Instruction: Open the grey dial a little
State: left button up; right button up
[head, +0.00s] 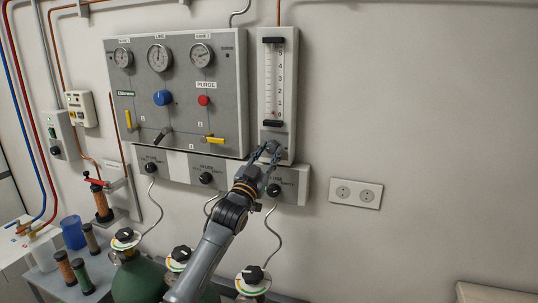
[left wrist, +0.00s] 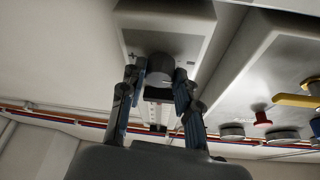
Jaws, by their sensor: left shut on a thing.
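The grey dial (head: 272,145) sits at the foot of the upright flow meter (head: 266,80) on the wall, partly hidden by my gripper. In the left wrist view the round dial (left wrist: 160,66) sticks out from the meter's pale housing. My left gripper (head: 264,152) reaches up to the dial from below. In the left wrist view its two fingers (left wrist: 157,84) stand on either side of the dial and are shut on it. The small red float in the meter's scale sits near the bottom. My right gripper is not in view.
A gauge panel (head: 228,100) with a blue knob (head: 162,98), a red knob (head: 204,100) and yellow levers is close left of the meter. Black knobs line the strip below. Gas cylinders (head: 138,278) stand underneath. The wall at right is clear except for a socket (head: 355,193).

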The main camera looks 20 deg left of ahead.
pick_arm(q)
jog(key=shift+a+m+g+h+p, duration=0.15)
jog(key=shift+m+h, duration=0.3)
jog(key=shift+m, duration=0.5)
jog(key=shift+m+g+h+p, duration=0.25)
jog(key=shift+m+h, duration=0.2)
jog(key=shift+m, duration=0.8)
jog(key=o, duration=1.1)
jog(key=shift+o, duration=0.2)
jog(key=v, duration=1.2)
